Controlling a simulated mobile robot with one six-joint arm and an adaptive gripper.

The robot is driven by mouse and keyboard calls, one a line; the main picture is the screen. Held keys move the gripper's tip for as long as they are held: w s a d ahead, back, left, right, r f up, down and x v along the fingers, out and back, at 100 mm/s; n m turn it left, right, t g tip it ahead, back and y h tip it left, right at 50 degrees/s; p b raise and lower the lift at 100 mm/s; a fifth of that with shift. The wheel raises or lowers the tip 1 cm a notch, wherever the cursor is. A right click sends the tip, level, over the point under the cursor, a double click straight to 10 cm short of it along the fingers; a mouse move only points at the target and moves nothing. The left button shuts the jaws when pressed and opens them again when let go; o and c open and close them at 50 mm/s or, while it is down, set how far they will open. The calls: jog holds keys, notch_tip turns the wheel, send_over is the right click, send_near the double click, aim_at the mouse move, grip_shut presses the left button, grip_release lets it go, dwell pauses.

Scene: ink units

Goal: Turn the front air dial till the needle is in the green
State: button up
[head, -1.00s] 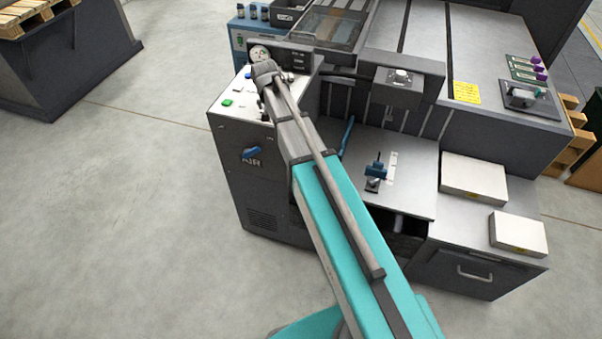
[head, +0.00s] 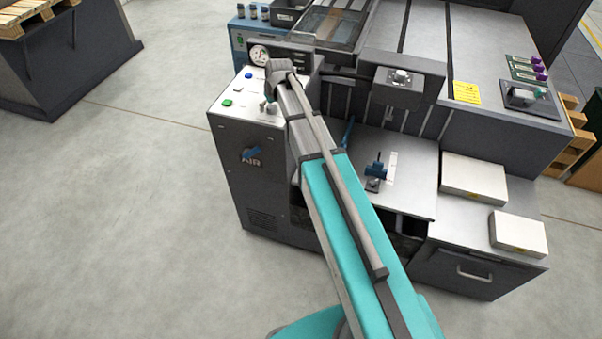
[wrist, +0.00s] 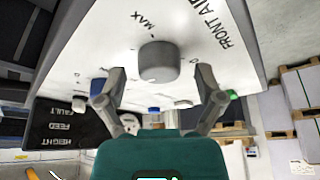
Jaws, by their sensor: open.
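The front air dial (wrist: 159,62) is a round grey knob on a white panel, beside the printed words FRONT AIR and MAX in the wrist view. My gripper (wrist: 160,76) is open, with a fingertip on each side of the knob and a visible gap to it on both sides. In the head view my wrist (head: 280,72) is over the control panel, and I cannot make out the dial clearly there. The round white gauge (head: 259,55) stands at the back of the panel. Its needle and green band are too small to read.
A green button (head: 227,102) and other small buttons sit on the panel (head: 236,112) near the dial. A blue handle (head: 250,154) marked AIR is on the cabinet's front. White boxes (head: 473,178) stand at the right.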

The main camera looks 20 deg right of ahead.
jog(key=n+y, duration=0.1)
jog(key=n, duration=0.3)
jog(key=shift+d+g, duration=0.1)
jog(key=shift+g, duration=0.2)
jog(key=n, duration=0.2)
jog(key=n+y, duration=0.1)
jog(key=shift+w+n+g+y, duration=0.1)
jog(key=shift+n+g+y, duration=0.2)
jog(key=shift+n+g, duration=0.1)
jog(key=p+v, duration=0.2)
jog(key=shift+r, duration=0.3)
jog(key=p+v, duration=1.1)
jog(key=s+a+f+m+g+h+b, duration=0.1)
jog(key=s+f+m+b, duration=0.4)
jog(key=s, duration=0.8)
jog(key=s+a+f+m+g+h+b, duration=0.1)
jog(key=s+f+m+b, duration=0.4)
jog(key=s, duration=0.8)
notch_tip(320, 180, down, 4)
jog(key=a+h+b, duration=0.1)
jog(key=a+b, duration=0.1)
jog(key=b, duration=0.1)
jog(key=shift+m+g+h, duration=0.4)
jog(key=shift+s+d, duration=0.35)
jog(key=shift+s, duration=0.3)
